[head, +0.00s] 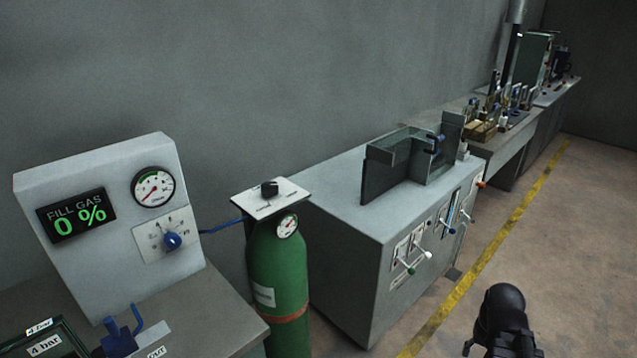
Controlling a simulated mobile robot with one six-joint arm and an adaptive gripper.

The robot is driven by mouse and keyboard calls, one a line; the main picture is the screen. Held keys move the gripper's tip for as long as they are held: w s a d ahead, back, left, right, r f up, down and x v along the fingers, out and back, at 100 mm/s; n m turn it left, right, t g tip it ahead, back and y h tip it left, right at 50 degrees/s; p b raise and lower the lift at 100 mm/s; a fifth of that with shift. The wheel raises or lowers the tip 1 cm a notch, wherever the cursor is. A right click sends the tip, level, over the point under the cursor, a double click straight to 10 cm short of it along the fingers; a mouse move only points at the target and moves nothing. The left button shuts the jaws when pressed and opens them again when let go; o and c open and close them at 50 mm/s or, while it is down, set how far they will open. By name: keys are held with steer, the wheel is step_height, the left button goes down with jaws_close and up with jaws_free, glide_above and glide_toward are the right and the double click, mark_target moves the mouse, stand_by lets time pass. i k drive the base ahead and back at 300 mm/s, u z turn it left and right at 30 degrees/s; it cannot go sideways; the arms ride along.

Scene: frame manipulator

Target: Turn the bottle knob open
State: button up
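The green gas bottle (275,275) stands upright between two grey benches, with an orange-brown band low on its body. A white plate (285,196) sits on its top. The small black bottle knob (269,188) stands on that plate; its exact setting is too small to read. A round gauge (287,226) is on the bottle just below the plate. A black part of my arm shows at the bottom right, well to the right of the bottle and apart from it. My gripper's fingers cannot be made out.
At left a grey panel (95,190) reads "FILL GAS 0 %", with a gauge (153,187) and a blue knob (172,241). A blue hose (222,226) runs to the bottle. A grey cabinet (340,260) with levers stands right of it. Floor beyond the yellow line (480,258) is clear.

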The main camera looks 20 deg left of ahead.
mark_target(269, 188)
steer(key=z, duration=0.45)
steer(key=k, duration=0.9)
steer(key=u, duration=1.5)
steer(key=i, duration=0.8)
steer(key=z, duration=0.1)
